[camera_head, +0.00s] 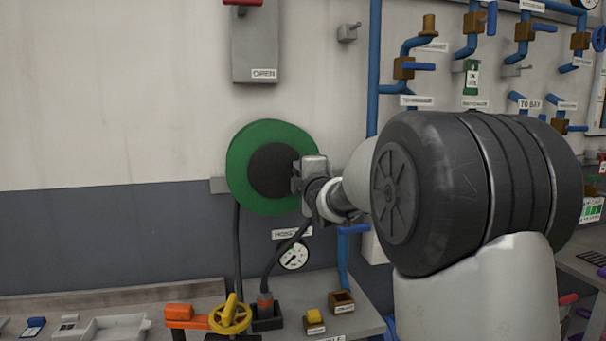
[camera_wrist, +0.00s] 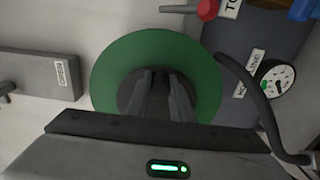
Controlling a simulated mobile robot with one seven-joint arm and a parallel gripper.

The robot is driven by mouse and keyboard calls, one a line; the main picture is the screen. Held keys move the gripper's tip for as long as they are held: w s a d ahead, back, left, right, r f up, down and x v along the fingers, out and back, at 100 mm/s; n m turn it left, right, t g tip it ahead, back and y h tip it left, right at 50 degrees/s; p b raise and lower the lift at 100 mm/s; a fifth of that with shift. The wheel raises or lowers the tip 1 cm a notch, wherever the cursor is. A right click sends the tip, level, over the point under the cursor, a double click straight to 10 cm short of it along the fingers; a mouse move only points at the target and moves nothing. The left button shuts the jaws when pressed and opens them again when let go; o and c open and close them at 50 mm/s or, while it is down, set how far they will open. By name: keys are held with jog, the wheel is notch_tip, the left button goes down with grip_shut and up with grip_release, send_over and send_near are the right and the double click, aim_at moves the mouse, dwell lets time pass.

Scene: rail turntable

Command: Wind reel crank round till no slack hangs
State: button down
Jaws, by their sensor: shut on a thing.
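The hose reel (camera_head: 262,140) is a green disc with a dark round centre, mounted on the wall. It also shows in the wrist view (camera_wrist: 110,75), with the gripper's fingers in front of its dark centre. My gripper (camera_head: 297,178) is at the reel's right side, shut on the crank. The crank itself is hidden behind the fingers (camera_wrist: 160,80). A dark hose (camera_head: 237,250) hangs from the reel down to the bench. A second dark length curves (camera_head: 285,252) to an orange-ended fitting on the bench.
A pressure gauge (camera_head: 294,256) sits on the wall below the reel. The bench (camera_head: 200,299) below carries a yellow valve wheel (camera_head: 230,316) and a white tray (camera_head: 118,327). Blue pipes (camera_head: 373,70) run up at the right.

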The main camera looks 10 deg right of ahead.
aim_at(285, 151)
jog(key=shift+a+r, duration=0.15)
jog(key=shift+r, duration=0.75)
jog(key=shift+a+r, duration=0.3)
jog(key=shift+r, duration=0.45)
jog(key=shift+a+r, duration=0.1)
jog(key=shift+a+r+b, duration=0.4)
jog(key=shift+r+b, duration=0.05)
jog(key=shift+r, duration=0.05)
jog(key=shift+a, duration=0.1)
jog(key=shift+a+r+b, duration=0.2)
jog(key=shift+a+b, duration=0.2)
jog(key=shift+b, duration=0.2)
jog(key=shift+r, duration=0.2)
jog(key=shift+a, duration=0.1)
